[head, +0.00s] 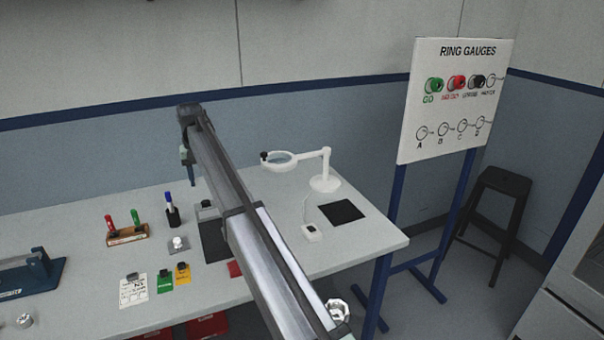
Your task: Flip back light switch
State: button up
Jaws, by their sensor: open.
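A small white switch box (311,234) lies on the bench near its right end, with a thin cord running toward the lamp. Its rocker is too small to read. The white magnifier lamp (325,182) stands behind it, with a round lens held out to the left on an arm. I cannot tell whether it is lit. My gripper (192,181) points down above the back of the bench, left of the lamp and well away from the switch box. It is open, with nothing seen between its fingers.
A black pad (341,211) lies right of the switch box. A pen holder (173,215), a wooden gauge stand (128,235) and coloured cards (183,273) are at left. The ring gauge board (455,100) stands right.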

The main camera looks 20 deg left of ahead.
notch_tip(320, 180, up, 6)
jog(key=w+d+f+m+t+y, duration=0.1)
jog(key=w+d+f, duration=0.4)
jog(key=w+d, duration=0.6)
jog(key=w+d+f+t+y, duration=0.1)
jog(key=w+d+f+y, duration=0.1)
jog(key=w+d+f, duration=0.4)
jog(key=w+d, duration=0.5)
jog(key=d, duration=0.3)
jog(key=shift+w+m, duration=0.35)
jog(key=shift+m, duration=0.05)
jog(key=shift+f, duration=0.1)
